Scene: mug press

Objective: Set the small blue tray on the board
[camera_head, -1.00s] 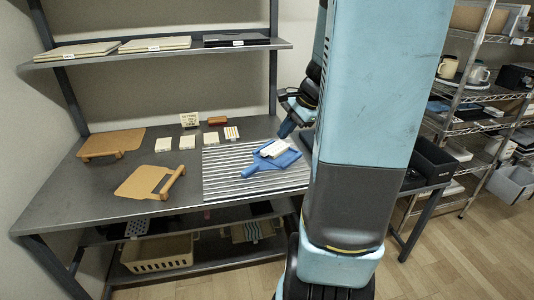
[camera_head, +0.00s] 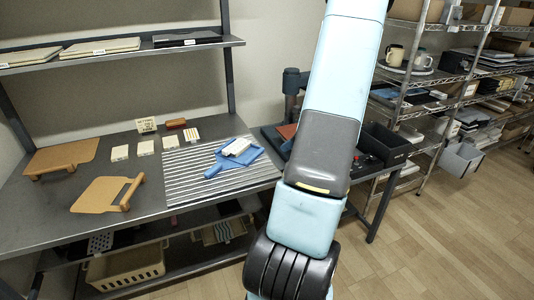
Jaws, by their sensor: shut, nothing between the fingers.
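A small blue tray (camera_head: 250,157) lies on a striped grey mat (camera_head: 190,174) at the right of the workbench. A white block (camera_head: 236,146) lies on it, and a blue handle-like part (camera_head: 213,171) sticks out to the left. Two tan boards lie on the left of the bench: a nearer one (camera_head: 98,195) with a raised bar along its right edge, and a farther one (camera_head: 68,156). I cannot tell which surface is the task's board. My gripper is not visible; my own arm fills the centre right.
Several small pale blocks (camera_head: 145,148) and a brown block (camera_head: 176,123) stand behind the mat. Right of it are a dark upright device (camera_head: 292,84) and a black bin (camera_head: 383,143). A shelf (camera_head: 120,52) overhangs the back. The bench front between boards and mat is clear.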

